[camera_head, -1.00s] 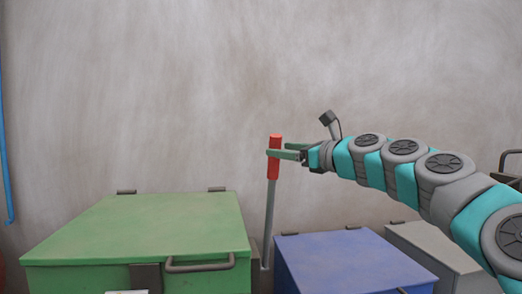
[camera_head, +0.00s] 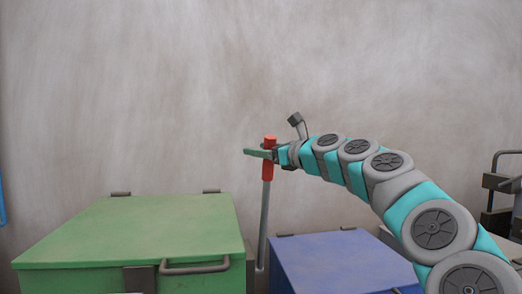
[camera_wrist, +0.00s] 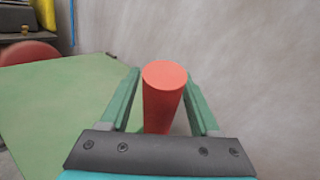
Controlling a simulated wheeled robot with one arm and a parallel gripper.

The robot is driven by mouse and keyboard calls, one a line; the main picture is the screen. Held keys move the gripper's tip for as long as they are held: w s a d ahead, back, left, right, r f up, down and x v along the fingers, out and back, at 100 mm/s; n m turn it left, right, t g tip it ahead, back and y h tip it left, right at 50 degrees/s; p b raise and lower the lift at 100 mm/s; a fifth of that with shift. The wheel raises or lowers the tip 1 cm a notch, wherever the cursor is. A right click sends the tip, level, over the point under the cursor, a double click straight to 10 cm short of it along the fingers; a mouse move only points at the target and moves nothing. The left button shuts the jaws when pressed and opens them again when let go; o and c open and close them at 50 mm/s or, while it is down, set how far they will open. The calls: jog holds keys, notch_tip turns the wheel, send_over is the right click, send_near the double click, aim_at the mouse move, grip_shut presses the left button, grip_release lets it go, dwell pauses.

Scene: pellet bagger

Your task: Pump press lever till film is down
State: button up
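The press lever is a grey rod (camera_head: 264,220) with a red handle (camera_head: 269,172) at its top. It stands nearly upright between the green and blue boxes. In the wrist view the red handle (camera_wrist: 165,105) rises between my two green fingers. My gripper (camera_head: 258,152) is at the handle's upper part, its fingertips reaching past it to the left. My gripper (camera_wrist: 163,85) looks open, with gaps showing between the handle and both fingers. The lever's foot is partly hidden by the boxes. I cannot make out the film.
A green lidded box (camera_head: 130,230) with a front handle stands left of the lever. A blue lidded box (camera_head: 345,262) stands to the right, close beside the rod. A plain wall (camera_head: 140,90) is behind.

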grip_shut()
dwell(1.2)
